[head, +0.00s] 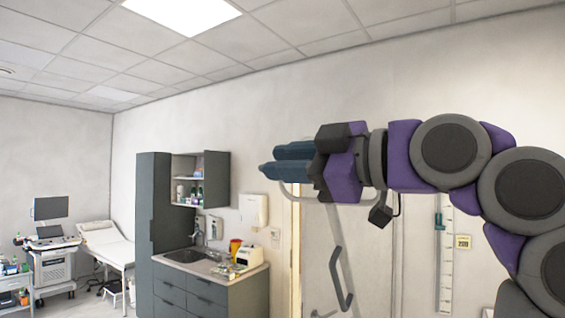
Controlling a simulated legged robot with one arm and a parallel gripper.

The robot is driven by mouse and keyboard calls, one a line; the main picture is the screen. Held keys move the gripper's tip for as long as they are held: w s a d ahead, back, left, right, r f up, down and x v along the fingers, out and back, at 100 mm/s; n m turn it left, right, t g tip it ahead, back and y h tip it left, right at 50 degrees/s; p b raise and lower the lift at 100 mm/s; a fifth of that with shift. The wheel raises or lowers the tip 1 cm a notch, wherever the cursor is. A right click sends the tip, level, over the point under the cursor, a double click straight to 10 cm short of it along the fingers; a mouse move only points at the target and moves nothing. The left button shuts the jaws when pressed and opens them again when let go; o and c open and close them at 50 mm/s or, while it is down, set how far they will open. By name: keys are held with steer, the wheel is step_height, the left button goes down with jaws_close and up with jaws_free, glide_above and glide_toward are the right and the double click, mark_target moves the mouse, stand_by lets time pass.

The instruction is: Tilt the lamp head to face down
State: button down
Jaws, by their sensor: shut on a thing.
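My gripper (268,169) is raised in the middle of the view, its two blue fingers pointing left and close together. A thin pale curved bar (284,192) shows just under the fingers and runs back behind my wrist; the fingers are shut on it. It may be part of the lamp, but I cannot tell for sure. No lamp head can be clearly made out; my wrist and arm hide what is behind them. A pale slanted pole (335,226) with a dark bent handle (342,280) shows below my wrist.
A grey counter with a sink (190,256) and a tall cabinet (153,230) stand left of centre. An open wall cupboard (216,178) hangs above. An exam bed (105,244) and a monitor cart (52,265) are at the far left. A wall scale (445,260) is at the right.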

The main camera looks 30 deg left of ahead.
steer(key=shift+w+f, duration=0.1)
steer(key=shift+w, duration=0.15)
steer(key=c, duration=1.4)
jaws_free()
steer(key=shift+o, duration=1.2)
steer(key=shift+w+d, duration=0.1)
steer(key=shift+w, duration=0.25)
steer(key=shift+s, duration=0.1)
steer(key=shift+d, duration=0.1)
steer(key=s+d+b, duration=0.1)
steer(key=d, duration=1.6)
